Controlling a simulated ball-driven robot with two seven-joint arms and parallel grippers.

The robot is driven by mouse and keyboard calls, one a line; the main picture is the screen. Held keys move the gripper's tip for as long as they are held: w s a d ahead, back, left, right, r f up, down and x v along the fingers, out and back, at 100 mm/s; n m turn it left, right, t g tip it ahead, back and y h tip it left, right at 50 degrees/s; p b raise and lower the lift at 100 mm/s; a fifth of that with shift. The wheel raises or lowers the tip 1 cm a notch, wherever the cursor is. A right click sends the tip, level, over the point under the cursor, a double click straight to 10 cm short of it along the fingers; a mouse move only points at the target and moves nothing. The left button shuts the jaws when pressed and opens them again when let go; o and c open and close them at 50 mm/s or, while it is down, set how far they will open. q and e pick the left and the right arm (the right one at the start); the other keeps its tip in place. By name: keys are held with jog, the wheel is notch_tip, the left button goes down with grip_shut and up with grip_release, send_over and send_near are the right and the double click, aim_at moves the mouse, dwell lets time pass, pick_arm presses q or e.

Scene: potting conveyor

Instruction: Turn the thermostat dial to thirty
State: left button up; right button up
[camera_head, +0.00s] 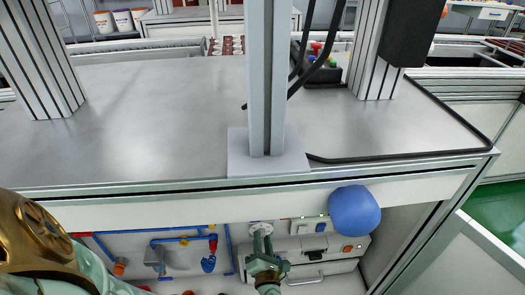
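A small round pale disc (261,228), which may be the thermostat dial, shows just under the front edge of the bench. Its markings are too small to read. A dark green gripper, which I take to be my left (263,243), points up at the disc from the bottom of the view. Its fingertips are at or just in front of the disc; I cannot tell whether they touch it or grip it. My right gripper is not in view.
A grey bench top (150,110) spans the view above the gripper, with an upright post (267,90) on its front edge. Blue pipes (160,232) run below at left. A white panel (312,248) and a blue rounded shape (354,211) are at right.

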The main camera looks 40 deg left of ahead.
pick_arm(q)
jog(key=shift+o, duration=0.9)
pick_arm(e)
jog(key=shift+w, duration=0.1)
pick_arm(q)
jog(key=shift+s+d, duration=0.15)
jog(key=shift+d, duration=0.05)
jog(key=p+v, duration=0.1)
jog(key=v, duration=1.4)
jog(key=shift+s+d, duration=0.25)
jog(key=shift+d, duration=0.1)
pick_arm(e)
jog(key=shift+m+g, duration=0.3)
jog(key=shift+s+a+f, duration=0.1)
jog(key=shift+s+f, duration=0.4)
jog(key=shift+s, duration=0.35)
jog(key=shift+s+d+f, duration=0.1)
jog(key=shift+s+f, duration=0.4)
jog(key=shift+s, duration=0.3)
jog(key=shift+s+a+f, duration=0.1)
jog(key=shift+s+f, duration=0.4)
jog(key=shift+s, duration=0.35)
